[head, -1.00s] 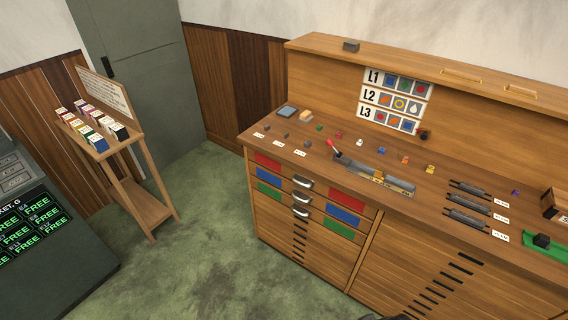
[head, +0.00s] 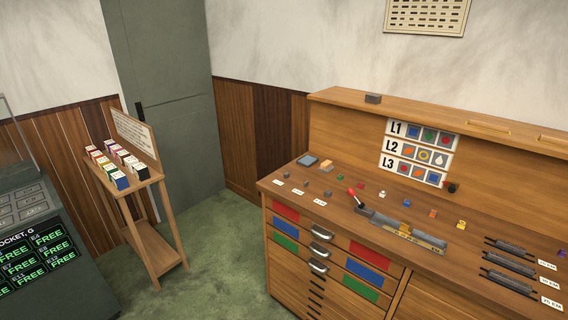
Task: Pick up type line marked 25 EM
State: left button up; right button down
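Three dark type lines lie side by side on the bench top at the right in the head view: a back one (head: 512,247), a middle one (head: 510,264) and a front one (head: 510,282). Each has a small white label at its right end: back (head: 548,265), middle (head: 549,283) and front (head: 551,302). The label print is too small to read surely, so I cannot tell which line is marked 25 EM. Neither of my grippers is in view.
A long composing tool with a red-knobbed lever (head: 400,232) lies left of the lines. Several small coloured blocks sit behind it. A sign with rows L1 to L3 (head: 418,152) hangs on the backboard. A small stand (head: 150,183) is at left; green floor lies between.

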aim_at(524, 288)
jog(key=z, duration=1.85)
jog(key=k, duration=0.5)
jog(key=z, duration=1.05)
jog(key=i, duration=2.7)
jog(key=u, duration=2.45)
